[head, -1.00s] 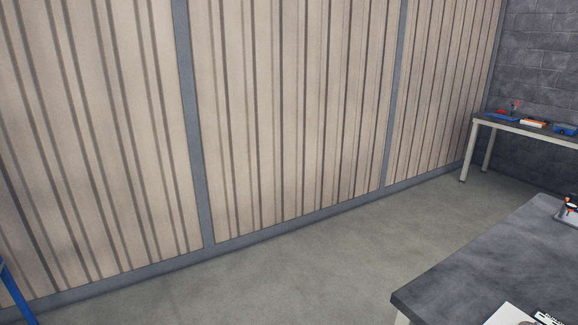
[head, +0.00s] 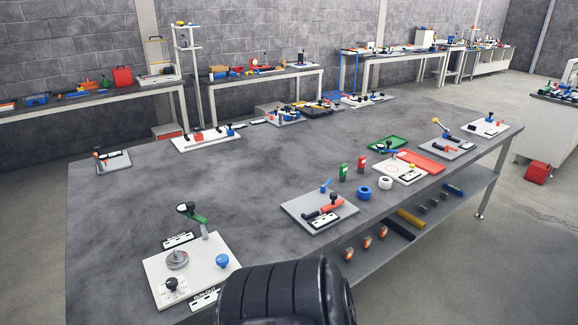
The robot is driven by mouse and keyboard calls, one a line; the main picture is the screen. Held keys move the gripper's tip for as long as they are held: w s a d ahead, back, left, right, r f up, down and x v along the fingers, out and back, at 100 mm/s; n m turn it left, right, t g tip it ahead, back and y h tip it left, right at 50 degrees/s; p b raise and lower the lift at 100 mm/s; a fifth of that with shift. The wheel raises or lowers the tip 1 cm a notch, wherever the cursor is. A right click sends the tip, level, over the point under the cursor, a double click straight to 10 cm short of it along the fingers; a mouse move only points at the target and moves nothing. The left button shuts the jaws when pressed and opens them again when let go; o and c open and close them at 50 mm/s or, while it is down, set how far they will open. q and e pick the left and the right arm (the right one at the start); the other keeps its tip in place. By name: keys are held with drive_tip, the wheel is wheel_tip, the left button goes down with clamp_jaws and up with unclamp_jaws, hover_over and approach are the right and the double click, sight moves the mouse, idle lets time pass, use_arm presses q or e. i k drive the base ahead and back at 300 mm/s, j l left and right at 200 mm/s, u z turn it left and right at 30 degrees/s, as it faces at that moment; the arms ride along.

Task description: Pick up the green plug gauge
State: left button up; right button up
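A small upright green piece (head: 343,172), which looks like the green plug gauge, stands on the large dark table (head: 120,240) in the head view. It is small, and its details are hard to make out. A similar upright red piece (head: 362,163) stands just right of it and behind. Neither gripper shows in this view. A black ribbed part of my own arm fills the bottom middle, well nearer than the green piece, and hides part of the table edge.
A grey plate with a blue-and-red tool (head: 298,207) lies left of the green piece. A blue ring (head: 364,193) and a white ring (head: 385,183) lie in front. A white board (head: 160,262) holds a dial stand. The table's left middle is clear.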

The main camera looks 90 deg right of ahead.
sight(343, 168)
drive_tip(key=z, duration=1.9)
